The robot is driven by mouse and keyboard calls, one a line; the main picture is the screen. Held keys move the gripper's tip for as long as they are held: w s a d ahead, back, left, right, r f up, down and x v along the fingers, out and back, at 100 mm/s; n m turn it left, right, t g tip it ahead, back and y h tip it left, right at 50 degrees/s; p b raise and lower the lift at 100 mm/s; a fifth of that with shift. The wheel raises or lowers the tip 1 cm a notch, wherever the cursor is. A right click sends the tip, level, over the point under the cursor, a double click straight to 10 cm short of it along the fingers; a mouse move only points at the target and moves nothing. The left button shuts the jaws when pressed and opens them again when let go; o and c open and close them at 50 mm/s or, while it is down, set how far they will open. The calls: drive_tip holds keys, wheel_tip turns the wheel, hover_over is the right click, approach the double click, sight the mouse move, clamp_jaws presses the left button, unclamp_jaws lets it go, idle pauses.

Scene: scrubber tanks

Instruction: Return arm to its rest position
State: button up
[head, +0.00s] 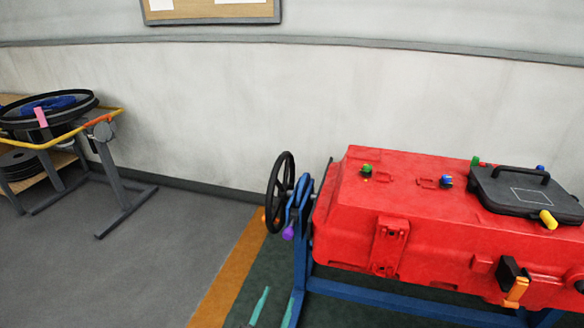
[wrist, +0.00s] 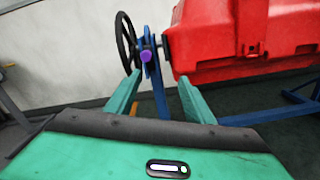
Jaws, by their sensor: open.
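My gripper (wrist: 160,95) is open and empty in the wrist view, its two green fingers spread apart. It points toward the blue stand (wrist: 157,85) beside the red tank (wrist: 245,35), with clear space between the fingers and the stand. In the head view, only the green fingertips of my gripper (head: 272,308) show at the bottom edge, in front of and below the red tank (head: 350,215). The rest of my arm is out of view.
A black handwheel (head: 280,192) and a purple knob (head: 288,232) are on the tank's left end. A dark lid with a handle (head: 525,195) tops the tank. The grey floor between is clear.

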drive_tip(key=w+d+r+m+g+h, duration=0.3)
drive_tip(key=w+d+r+m+g, duration=0.15)
drive_tip(key=d, duration=0.35)
drive_tip(key=w+d+r+m+g+h, duration=0.3)
drive_tip(key=d+m+g, duration=0.1)
drive_tip(key=d+m, duration=0.25)
drive_tip(key=s+d+r+m+g+y, duration=0.1)
drive_tip(key=d+r+m+g, duration=0.3)
drive_tip(key=d, duration=0.4)
drive_tip(key=s+d+r+m+g, duration=0.1)
drive_tip(key=d+r+m+g, duration=0.3)
drive_tip(key=d, duration=0.4)
drive_tip(key=s+d+r+m+g+y, duration=0.3)
drive_tip(key=s+d+r+m+y, duration=0.35)
drive_tip(key=s+d+m, duration=0.45)
drive_tip(key=s+d+r+m+t+y, duration=0.1)
drive_tip(key=s+r+m+y, duration=0.1)
drive_tip(key=s, duration=0.4)
drive_tip(key=s+d+r+m+t+y, duration=0.1)
drive_tip(key=s+d+r+m, duration=0.1)
drive_tip(key=s, duration=0.4)
wheel_tip(320, 180, up, 3)
drive_tip(key=shift+s+d+f+m+y, duration=0.1)
drive_tip(key=shift+s+d+m+y, duration=0.2)
drive_tip(key=shift+m, duration=0.4)
drive_tip(key=shift+w, duration=0.1)
drive_tip(key=shift+w+f, duration=0.25)
drive_tip(key=shift+w, duration=0.4)
